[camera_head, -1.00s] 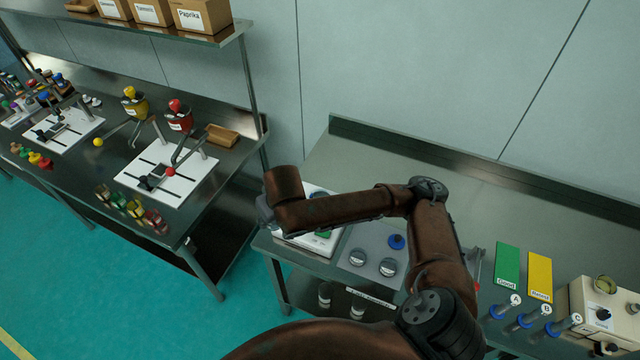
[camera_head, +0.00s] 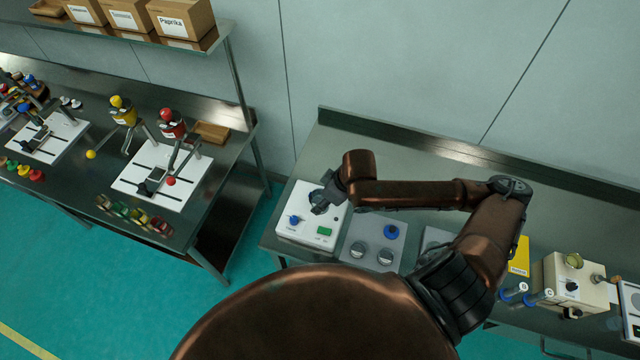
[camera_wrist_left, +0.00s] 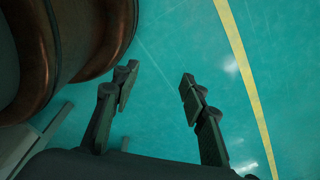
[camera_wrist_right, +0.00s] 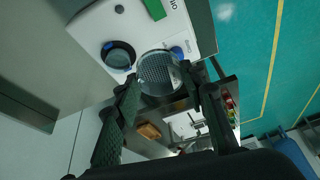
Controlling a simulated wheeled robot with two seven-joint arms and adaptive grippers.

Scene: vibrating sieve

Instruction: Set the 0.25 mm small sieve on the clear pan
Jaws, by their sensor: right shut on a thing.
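My right gripper (camera_wrist_right: 160,78) is shut on a small round sieve (camera_wrist_right: 158,70) with clear walls and a fine mesh. In the head view this gripper (camera_head: 326,203) is over the white machine (camera_head: 283,231), and the sieve is hard to make out there. The right wrist view shows a dark round fitting with a blue rim (camera_wrist_right: 118,55) on the machine, beside the held sieve and apart from it in the picture. I cannot tell whether the clear pan is on that fitting. No size label is readable. My left gripper (camera_wrist_left: 155,90) is open and empty above the green floor.
The machine has a blue knob (camera_head: 295,219) and a green display (camera_head: 324,231). To its right, a grey plate (camera_head: 372,230) bears two silver round pieces and a blue-topped piece (camera_head: 391,232). A beige device (camera_head: 560,285) stands further right. The bench's back is clear.

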